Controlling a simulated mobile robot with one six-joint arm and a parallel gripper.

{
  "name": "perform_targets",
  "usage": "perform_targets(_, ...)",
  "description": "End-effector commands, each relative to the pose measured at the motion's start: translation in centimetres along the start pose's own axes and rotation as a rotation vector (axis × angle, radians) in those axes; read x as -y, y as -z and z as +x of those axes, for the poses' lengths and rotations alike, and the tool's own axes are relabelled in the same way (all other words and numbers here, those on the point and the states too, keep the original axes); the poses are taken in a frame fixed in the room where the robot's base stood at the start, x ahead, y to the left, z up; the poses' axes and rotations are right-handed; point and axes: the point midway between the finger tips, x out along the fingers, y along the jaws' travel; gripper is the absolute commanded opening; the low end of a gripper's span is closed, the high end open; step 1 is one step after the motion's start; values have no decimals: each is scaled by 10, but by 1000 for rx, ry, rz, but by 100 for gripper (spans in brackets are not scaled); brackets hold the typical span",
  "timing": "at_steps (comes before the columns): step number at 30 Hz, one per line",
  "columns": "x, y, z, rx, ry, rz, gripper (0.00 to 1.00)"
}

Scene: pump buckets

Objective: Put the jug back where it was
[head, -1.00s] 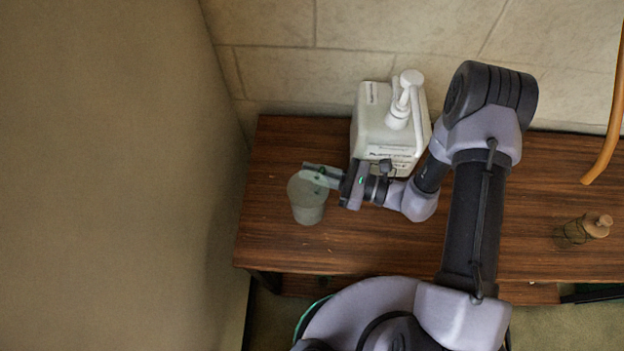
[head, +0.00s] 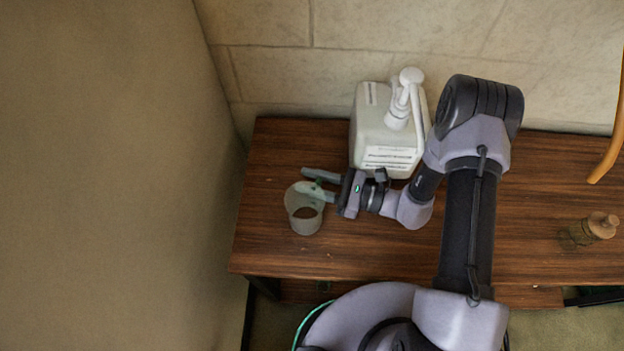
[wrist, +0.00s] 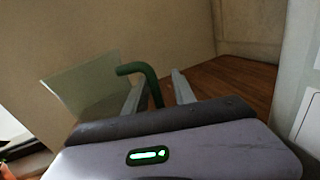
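The jug (head: 303,222) is a translucent pale-green cup standing upright on the wooden table, near its left end. In the wrist view the jug's clear wall (wrist: 82,92) shows at the left, with its dark green handle (wrist: 140,72) curving between my fingers. My gripper (head: 312,184) is open, its two fingers spread apart with a gap around the handle. The lower finger overlaps the jug's rim in the head view; I cannot tell if it touches.
A white pump container (head: 384,140) stands behind and right of my gripper, close to it. An orange hose (head: 612,150) hangs at the right edge. A wall bounds the left.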

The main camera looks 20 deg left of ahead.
Motion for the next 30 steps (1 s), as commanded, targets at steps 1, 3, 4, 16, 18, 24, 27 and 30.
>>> perform_targets(1, 0, 0, 0, 0, 0, 0, 32)
perform_targets(3, 0, 0, 0, 0, 0, 0, 32)
perform_targets(4, 0, -1, 0, 0, 0, 0, 32)
perform_targets(16, 1, -6, -71, 1, 7, 0, 32)
perform_targets(18, 1, -6, -87, 1, 5, -1, 32)
perform_targets(24, 0, -4, -116, 0, 1, 0, 32)
perform_targets(27, 0, -3, -120, 0, 1, 1, 32)
perform_targets(30, 0, -3, -121, 0, 0, 1, 32)
